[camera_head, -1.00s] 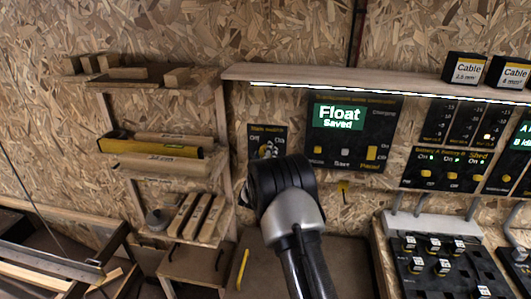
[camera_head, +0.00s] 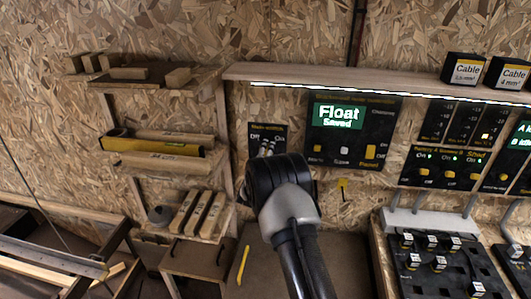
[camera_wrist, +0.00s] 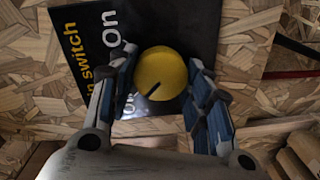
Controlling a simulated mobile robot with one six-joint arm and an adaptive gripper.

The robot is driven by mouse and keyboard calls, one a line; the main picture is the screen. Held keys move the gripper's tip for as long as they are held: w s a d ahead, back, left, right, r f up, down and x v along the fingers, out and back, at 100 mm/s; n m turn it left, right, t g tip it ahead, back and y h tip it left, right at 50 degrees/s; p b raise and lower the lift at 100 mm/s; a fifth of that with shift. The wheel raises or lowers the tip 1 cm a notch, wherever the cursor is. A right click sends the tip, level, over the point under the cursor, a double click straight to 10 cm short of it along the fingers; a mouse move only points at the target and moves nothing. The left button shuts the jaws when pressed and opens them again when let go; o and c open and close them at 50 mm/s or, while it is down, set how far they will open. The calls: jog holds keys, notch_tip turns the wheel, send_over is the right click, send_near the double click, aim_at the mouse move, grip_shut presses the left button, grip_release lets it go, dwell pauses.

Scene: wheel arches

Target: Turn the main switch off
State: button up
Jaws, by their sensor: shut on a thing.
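The main switch panel (camera_head: 257,130) is a small black plate on the chipboard wall, with "Off" at its upper left and "On" at its upper right in the head view. In the wrist view the panel (camera_wrist: 90,45) carries a round yellow knob (camera_wrist: 160,70). My gripper (camera_wrist: 160,85) is shut on the knob, one finger on each side. The knob's black mark points lower left in the wrist view, toward the partly covered "Off" label. In the head view my gripper (camera_head: 266,149) reaches the panel and hides the knob.
A charging panel (camera_head: 380,110) showing "Float" is to the right, under a lit shelf (camera_head: 350,77). Wooden shelves (camera_head: 150,84) with blocks and a yellow level (camera_head: 155,147) are to the left. Cable boxes (camera_head: 466,70) stand at upper right.

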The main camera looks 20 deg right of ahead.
jog(key=o, duration=1.1)
jog(key=shift+c, duration=0.2)
jog(key=v, duration=1.2)
